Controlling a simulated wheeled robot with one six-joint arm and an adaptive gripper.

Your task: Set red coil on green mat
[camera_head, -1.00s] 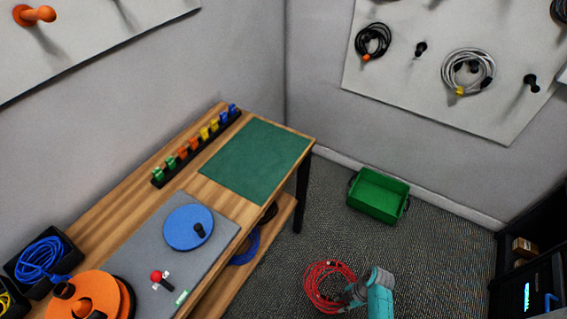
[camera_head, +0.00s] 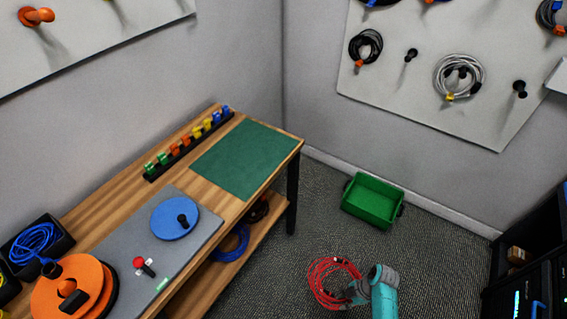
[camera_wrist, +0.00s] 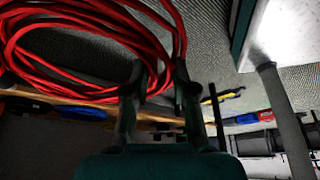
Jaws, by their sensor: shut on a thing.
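The red coil (camera_head: 326,281) hangs in my gripper (camera_head: 349,294), low and in front of the table in the head view. In the wrist view the red coil (camera_wrist: 85,35) fills the upper left, and my gripper (camera_wrist: 158,78) is shut on its right-hand strands. The green mat (camera_head: 245,159) lies flat and bare on the far right end of the wooden table. My gripper and the coil are to the right of the table and nearer than the mat, apart from it.
A grey panel with a blue disc (camera_head: 175,218) and a red-knobbed lever covers the table's middle. A rack of coloured clips (camera_head: 188,143) runs behind the mat. An orange reel (camera_head: 73,288) stands nearer. A green bin (camera_head: 372,201) sits on the floor to the right.

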